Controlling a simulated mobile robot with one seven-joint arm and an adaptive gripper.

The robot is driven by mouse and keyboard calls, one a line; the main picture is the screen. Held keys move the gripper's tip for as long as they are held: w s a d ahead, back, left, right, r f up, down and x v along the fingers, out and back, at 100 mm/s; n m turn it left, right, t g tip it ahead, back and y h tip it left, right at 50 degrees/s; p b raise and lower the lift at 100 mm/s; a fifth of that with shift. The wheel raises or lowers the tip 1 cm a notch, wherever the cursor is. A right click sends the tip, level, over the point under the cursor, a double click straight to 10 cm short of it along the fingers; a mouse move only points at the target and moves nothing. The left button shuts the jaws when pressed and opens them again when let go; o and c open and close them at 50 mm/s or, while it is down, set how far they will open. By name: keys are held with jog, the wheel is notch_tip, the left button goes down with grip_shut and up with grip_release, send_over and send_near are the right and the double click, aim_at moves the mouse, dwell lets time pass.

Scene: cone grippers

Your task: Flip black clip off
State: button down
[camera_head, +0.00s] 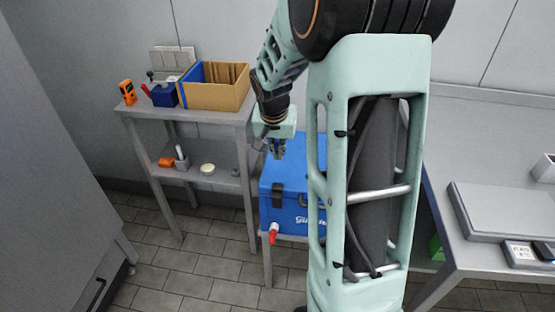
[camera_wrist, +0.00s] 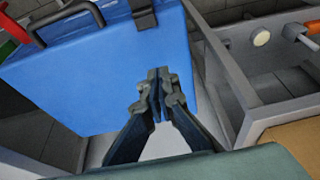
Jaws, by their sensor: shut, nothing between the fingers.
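The blue box (camera_head: 285,180) is a cooler-like box with white lettering on its front, standing on a low grey stand. A black clip (camera_head: 277,195) is on the box's front left in the head view. In the wrist view a black clip (camera_wrist: 143,14) shows at the top edge of the frame, partly cut off. My gripper (camera_head: 277,152) is shut and empty, above the box's left part. In the wrist view its fingertips (camera_wrist: 158,88) are together over the plain blue surface, apart from the clip. My arm hides the right part of the box.
A black handle (camera_wrist: 65,20) lies on the box in the wrist view. A red tap (camera_head: 273,235) is at the box's lower left. A grey shelf (camera_head: 205,120) with a cardboard box (camera_head: 222,97) stands close at left. A grey table (camera_head: 480,150) is at right.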

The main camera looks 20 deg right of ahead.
aim_at(278, 181)
jog(key=b+x, duration=0.1)
jog(key=x, duration=0.7)
jog(key=shift+s, duration=0.1)
jog(key=shift+a+f, duration=0.1)
jog(key=shift+f, duration=0.2)
jog(key=shift+s+a+r+b, duration=0.1)
jog(key=shift+s+a+b, duration=0.1)
jog(key=shift+s+a, duration=0.45)
jog(key=shift+s+a+r+b, duration=0.15)
jog(key=shift+s+a, duration=0.2)
jog(key=shift+s, duration=0.55)
jog(key=shift+s+f+b, duration=0.1)
jog(key=shift+f+b, duration=0.05)
jog(key=shift+b, duration=0.4)
jog(key=shift+a, duration=0.15)
jog(key=shift+s, duration=0.1)
